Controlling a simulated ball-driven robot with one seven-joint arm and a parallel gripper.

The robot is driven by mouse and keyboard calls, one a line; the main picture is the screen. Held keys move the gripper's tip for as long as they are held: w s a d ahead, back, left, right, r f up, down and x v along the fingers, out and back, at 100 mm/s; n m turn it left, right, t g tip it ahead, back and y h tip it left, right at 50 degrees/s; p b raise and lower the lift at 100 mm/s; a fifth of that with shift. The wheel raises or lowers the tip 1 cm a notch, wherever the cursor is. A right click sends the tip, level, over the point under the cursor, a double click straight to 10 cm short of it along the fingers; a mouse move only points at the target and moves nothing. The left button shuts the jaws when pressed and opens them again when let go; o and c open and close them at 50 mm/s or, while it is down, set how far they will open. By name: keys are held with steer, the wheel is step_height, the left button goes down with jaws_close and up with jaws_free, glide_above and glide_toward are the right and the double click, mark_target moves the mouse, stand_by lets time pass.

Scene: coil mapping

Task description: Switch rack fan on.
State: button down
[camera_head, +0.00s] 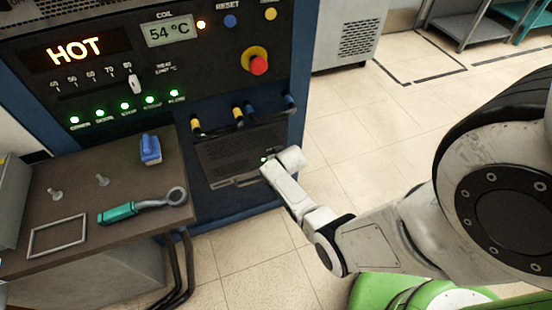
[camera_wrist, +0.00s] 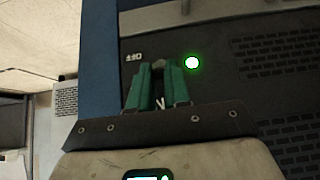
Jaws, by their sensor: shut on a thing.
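The rack fan panel (camera_head: 225,153) is a dark vented box low on the blue cabinet; its vent slots (camera_wrist: 285,50) also show in the wrist view. A small grey switch (camera_wrist: 158,66) sits on the panel between the tips of my gripper's green fingers (camera_wrist: 158,75). The fingers are shut on it, and they hide most of it. A round green lamp (camera_wrist: 192,63) glows just right of the switch. In the head view my gripper (camera_head: 268,168) is at the panel's right end, and my wrist hides the switch there.
Above the panel are cable plugs (camera_head: 238,115), a red stop button (camera_head: 258,64) and a display reading HOT (camera_head: 75,50). At left, a bench (camera_head: 75,190) holds a teal-handled tool (camera_head: 140,207), a blue block (camera_head: 150,149) and a square frame (camera_head: 58,236). Floor at right is open.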

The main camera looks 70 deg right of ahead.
steer(key=c, duration=1.1)
jaws_free()
steer(key=shift+r, duration=0.1)
steer(key=p+v, duration=0.3)
steer(key=v, duration=0.7)
steer(key=shift+s+a+r, duration=0.1)
steer(key=shift+a+r, duration=0.1)
steer(key=shift+a, duration=0.05)
steer(key=a+r+n+g+y+p, duration=0.1)
steer(key=a+r+n+y, duration=0.15)
steer(key=a, duration=0.55)
steer(key=a+r+n+g+y, duration=0.1)
steer(key=a+r+n, duration=0.25)
steer(key=a, duration=0.55)
steer(key=s+a+r+n, duration=0.1)
steer(key=s+a+r, duration=0.1)
steer(key=a, duration=0.1)
steer(key=s+a+r+n+g+y, duration=0.1)
steer(key=s+a+r, duration=0.1)
steer(key=s+a, duration=0.1)
steer(key=s+a+r+n+g+y, duration=0.1)
steer(key=s+a+r, duration=0.2)
steer(key=a, duration=0.1)
steer(key=shift+a+r+n, duration=0.1)
steer(key=shift+a+n, duration=0.05)
steer(key=shift+n, duration=0.25)
